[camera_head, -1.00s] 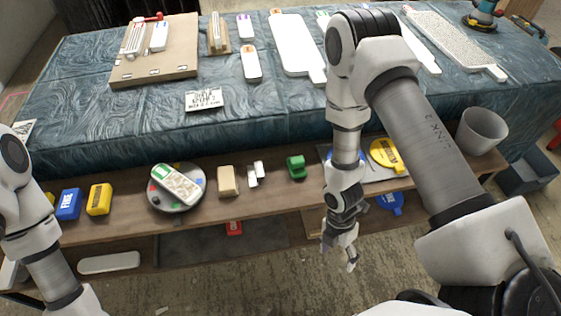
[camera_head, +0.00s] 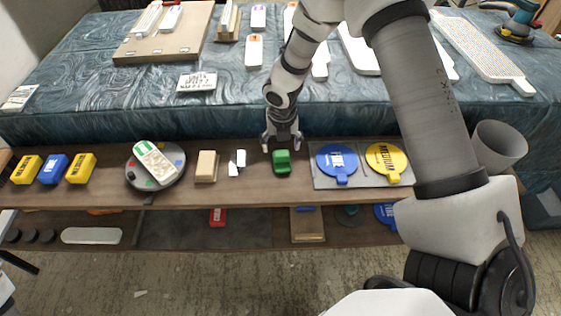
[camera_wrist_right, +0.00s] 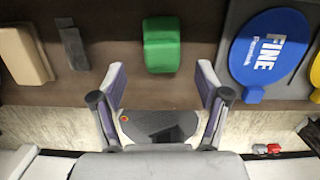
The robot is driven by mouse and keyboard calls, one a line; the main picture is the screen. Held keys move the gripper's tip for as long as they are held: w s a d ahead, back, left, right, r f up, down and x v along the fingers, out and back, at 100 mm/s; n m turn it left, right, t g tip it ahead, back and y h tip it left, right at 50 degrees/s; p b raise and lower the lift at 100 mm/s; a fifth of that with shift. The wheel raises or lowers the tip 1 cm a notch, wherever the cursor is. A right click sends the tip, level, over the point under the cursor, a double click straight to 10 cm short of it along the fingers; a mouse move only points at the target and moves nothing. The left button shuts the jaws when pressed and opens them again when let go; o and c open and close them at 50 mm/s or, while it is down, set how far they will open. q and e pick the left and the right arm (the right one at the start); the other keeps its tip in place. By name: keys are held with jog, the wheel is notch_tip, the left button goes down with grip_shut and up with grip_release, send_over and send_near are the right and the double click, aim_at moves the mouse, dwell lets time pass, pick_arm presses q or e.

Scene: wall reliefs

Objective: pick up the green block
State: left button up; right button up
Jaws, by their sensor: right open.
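The green block (camera_head: 281,161) sits on the upper wooden shelf, between small white pieces and the blue round paddle. In the right wrist view the green block (camera_wrist_right: 161,45) lies ahead of the fingers, centred between them and not enclosed. My right gripper (camera_head: 282,143) is open and empty, pointing down just above and behind the block in the head view. Its two spread fingers show in the right wrist view (camera_wrist_right: 161,85). My left gripper is not in view.
A tan block (camera_head: 206,166) and white pieces (camera_head: 237,162) stand left of the green block. A grey tray with a blue paddle (camera_head: 338,160) and yellow paddle (camera_head: 386,161) lies to the right. The blue-covered table (camera_head: 130,95) rises behind the shelf.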

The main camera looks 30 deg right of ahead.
aim_at(282, 153)
jog(key=f, duration=0.5)
jog(key=shift+w+d+b, duration=0.3)
jog(key=shift+w+b, duration=0.05)
jog(key=shift+b, duration=0.05)
jog(key=shift+s+r, duration=0.1)
jog(key=c, duration=1.2)
jog(key=shift+c, duration=0.2)
notch_tip(282, 153, up, 10)
jog(key=shift+p, duration=1.1)
jog(key=o, duration=0.4)
jog(key=shift+c, duration=1.4)
